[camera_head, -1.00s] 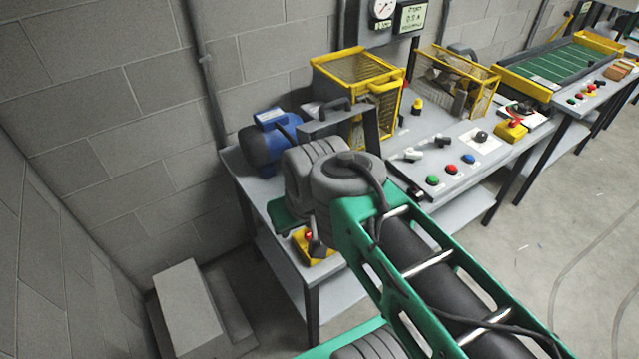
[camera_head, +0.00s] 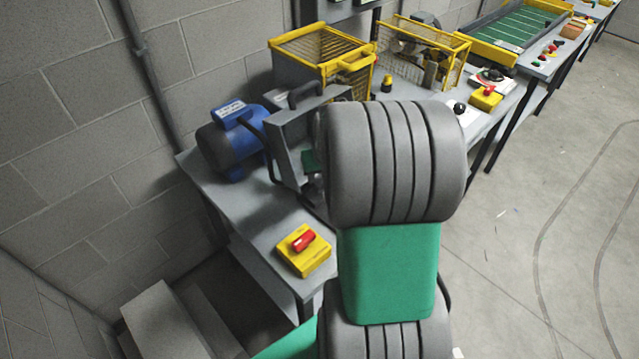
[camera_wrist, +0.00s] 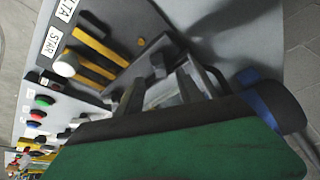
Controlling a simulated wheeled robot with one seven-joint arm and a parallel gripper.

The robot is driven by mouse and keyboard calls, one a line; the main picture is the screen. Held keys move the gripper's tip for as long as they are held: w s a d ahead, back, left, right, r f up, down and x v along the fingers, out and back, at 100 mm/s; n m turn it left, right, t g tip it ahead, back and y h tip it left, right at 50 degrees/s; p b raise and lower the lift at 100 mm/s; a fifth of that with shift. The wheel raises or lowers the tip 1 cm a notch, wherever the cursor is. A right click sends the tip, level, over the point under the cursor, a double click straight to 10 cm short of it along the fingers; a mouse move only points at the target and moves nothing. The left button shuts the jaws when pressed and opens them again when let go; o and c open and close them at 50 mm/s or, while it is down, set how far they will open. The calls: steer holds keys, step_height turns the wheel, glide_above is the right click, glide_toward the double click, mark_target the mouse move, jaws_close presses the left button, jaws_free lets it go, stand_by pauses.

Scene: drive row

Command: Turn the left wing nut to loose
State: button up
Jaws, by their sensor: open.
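I cannot make out the left wing nut for certain in either view. A grey guard frame with a dark carrying handle (camera_head: 303,93) stands on the bench beside a blue motor (camera_head: 228,143); my arm hides much of its right side. In the wrist view my gripper (camera_wrist: 165,92) is open, with its green and black body filling the lower part. Grey bars and a dark block (camera_wrist: 158,66) show close beyond it. I see nothing clearly held, and whether the fingers touch anything cannot be told. In the head view my gripper is mostly hidden behind my arm.
A yellow box with a red rotary switch (camera_head: 304,248) sits near the bench's front left. A yellow mesh cage (camera_head: 322,52) stands behind the guard. A round white knob (camera_wrist: 66,65) and coloured buttons show in the wrist view. Open floor (camera_head: 530,210) lies to the right.

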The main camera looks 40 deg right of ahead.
mark_target(320, 182)
steer(key=x, duration=0.5)
steer(key=shift+f, duration=0.15)
jaws_close()
stand_by(0.4)
